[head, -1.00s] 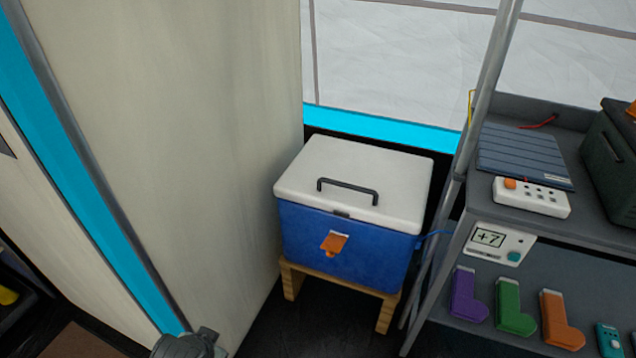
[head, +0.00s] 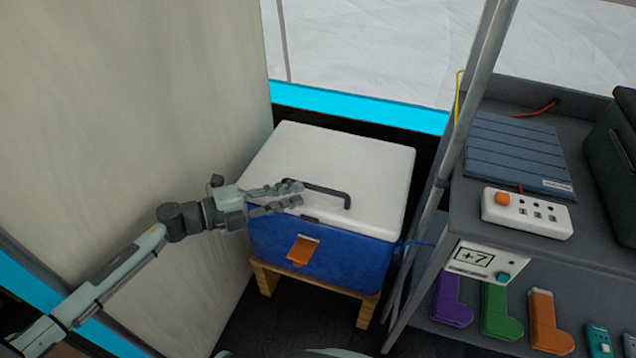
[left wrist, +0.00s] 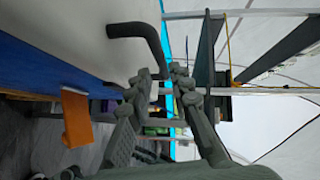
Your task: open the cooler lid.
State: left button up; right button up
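The cooler is a blue box (head: 340,255) with a white lid (head: 375,160), which lies shut on it. A dark bar handle (head: 330,191) sits on the lid, and an orange latch (head: 302,250) is on the front. My left gripper (head: 302,195) is over the lid's front left part, its fingertips by the handle's left end. In the left wrist view, a gap shows between the fingers (left wrist: 163,78), and the handle (left wrist: 145,35) bends down towards that gap. I cannot tell whether they touch. My right gripper is out of view.
The cooler stands on a low wooden stand (head: 365,312). A pale panel (head: 130,110) rises close on its left. A grey shelf unit (head: 480,205) stands on the right, holding a white power strip (head: 527,213) and coloured inhaler-like items. The space above the lid is clear.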

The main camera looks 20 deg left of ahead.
aim_at(316, 187)
pick_arm(q)
jog(key=x, duration=0.6)
jog(key=shift+w+d, duration=0.1)
grip_shut()
